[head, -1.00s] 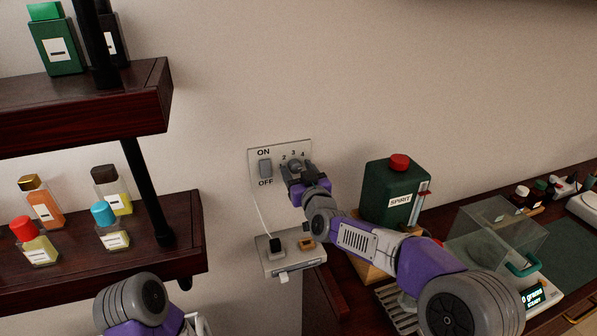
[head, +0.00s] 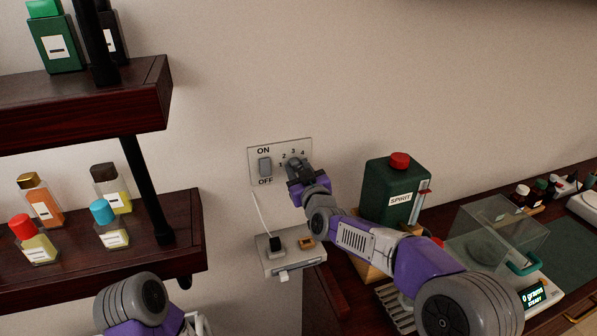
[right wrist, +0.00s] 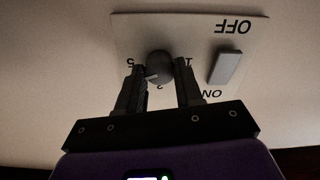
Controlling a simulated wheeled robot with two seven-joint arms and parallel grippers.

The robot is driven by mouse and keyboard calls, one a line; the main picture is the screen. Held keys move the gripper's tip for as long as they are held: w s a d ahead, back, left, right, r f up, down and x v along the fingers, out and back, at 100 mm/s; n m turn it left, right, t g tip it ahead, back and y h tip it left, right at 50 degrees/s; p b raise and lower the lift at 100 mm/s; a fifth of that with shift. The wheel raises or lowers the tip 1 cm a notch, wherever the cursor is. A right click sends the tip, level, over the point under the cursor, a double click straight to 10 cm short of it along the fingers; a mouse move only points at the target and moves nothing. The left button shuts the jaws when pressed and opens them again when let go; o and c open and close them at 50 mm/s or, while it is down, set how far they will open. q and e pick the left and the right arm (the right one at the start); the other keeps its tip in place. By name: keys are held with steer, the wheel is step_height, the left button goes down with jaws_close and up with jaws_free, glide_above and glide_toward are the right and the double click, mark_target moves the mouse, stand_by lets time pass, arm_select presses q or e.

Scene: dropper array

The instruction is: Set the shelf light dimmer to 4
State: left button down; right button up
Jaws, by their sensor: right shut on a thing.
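The wall plate (head: 254,172) carries an ON/OFF rocker switch (head: 265,167) and the round dimmer knob (right wrist: 159,66) with numbers around it. My right gripper (head: 294,166) is at the knob in the head view and hides most of it. In the right wrist view, its fingers (right wrist: 160,84) are on either side of the grey knob, shut on it. The plate shows upside down there, with 1 and 5 at the knob's sides. The knob's light mark points to the lower left, roughly between 5 and the bottom number; the exact setting is unclear. My left gripper is out of view.
A green SPIRIT canister (head: 389,190) stands close to the right of my forearm, near a glass-covered scale (head: 497,235). Shelves with bottles (head: 186,227) are at left. The wall above is clear.

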steer(key=n+b, duration=0.1)
steer(key=n, duration=0.3)
steer(key=shift+n, duration=0.3)
stand_by(0.3)
steer(key=o, duration=1)
steer(key=shift+o, duration=0.2)
steer(key=v, duration=0.7)
steer(key=shift+s+b, duration=0.3)
steer(key=shift+r, duration=0.15)
